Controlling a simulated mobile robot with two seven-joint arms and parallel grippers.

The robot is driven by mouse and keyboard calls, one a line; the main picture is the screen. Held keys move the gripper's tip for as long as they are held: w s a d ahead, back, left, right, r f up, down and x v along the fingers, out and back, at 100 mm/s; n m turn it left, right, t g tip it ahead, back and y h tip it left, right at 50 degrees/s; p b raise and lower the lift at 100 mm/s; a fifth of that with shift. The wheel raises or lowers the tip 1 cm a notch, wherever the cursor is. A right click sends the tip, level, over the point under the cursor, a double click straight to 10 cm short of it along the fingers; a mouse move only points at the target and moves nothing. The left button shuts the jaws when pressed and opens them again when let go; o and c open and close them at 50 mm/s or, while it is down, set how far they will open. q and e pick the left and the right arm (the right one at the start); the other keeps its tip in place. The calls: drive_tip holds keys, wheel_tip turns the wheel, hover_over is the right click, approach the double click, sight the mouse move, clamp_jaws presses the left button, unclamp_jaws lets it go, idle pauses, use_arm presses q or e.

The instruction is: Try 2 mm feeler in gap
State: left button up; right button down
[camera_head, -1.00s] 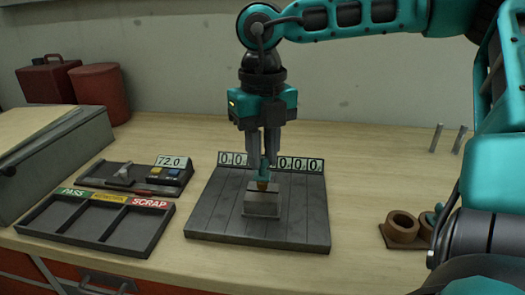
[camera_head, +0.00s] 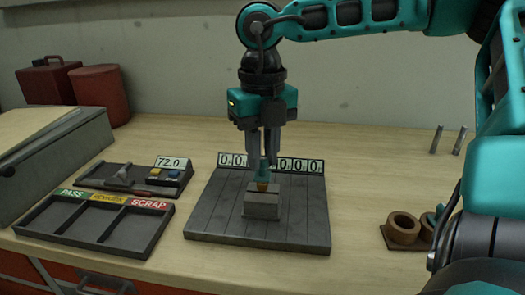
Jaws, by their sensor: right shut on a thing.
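My right gripper (camera_head: 263,148) hangs pointing down over the dark grooved plate (camera_head: 215,210). It is shut on a small teal-handled tool (camera_head: 262,171) with a brownish lower part, which looks like the feeler. The tool's lower end is at the top of a grey metal block (camera_head: 262,206) on the plate. I cannot tell whether it touches the block or sits in a gap, and no thickness marking is readable. A display (camera_head: 300,165) showing zeros stands at the plate's back edge, partly hidden by the gripper. My left gripper is not in view.
A tray (camera_head: 97,228) marked PASS, REWORK and SCRAP lies left, its compartments empty. Behind it is a gauge unit (camera_head: 130,180) reading 72.0. Brown rings (camera_head: 403,228) sit on the right, and two metal pins (camera_head: 436,139) stand at the back right. The bench between is clear.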

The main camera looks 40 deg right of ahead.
idle(0.7)
drive_tip(key=shift+f+b, duration=0.85)
drive_tip(key=shift+b, duration=0.1)
idle(0.4)
drive_tip(key=shift+f+b, duration=0.75)
drive_tip(key=shift+b, duration=0.05)
idle(0.7)
drive_tip(key=shift+r, duration=0.2)
idle(0.7)
drive_tip(key=shift+r+p, duration=0.35)
drive_tip(key=shift+r, duration=0.05)
drive_tip(key=shift+r+p, duration=0.9)
drive_tip(key=shift+r, duration=0.55)
drive_tip(key=shift+r, duration=0.15)
drive_tip(key=shift+r+p, duration=1.7)
drive_tip(key=shift+r, duration=0.75)
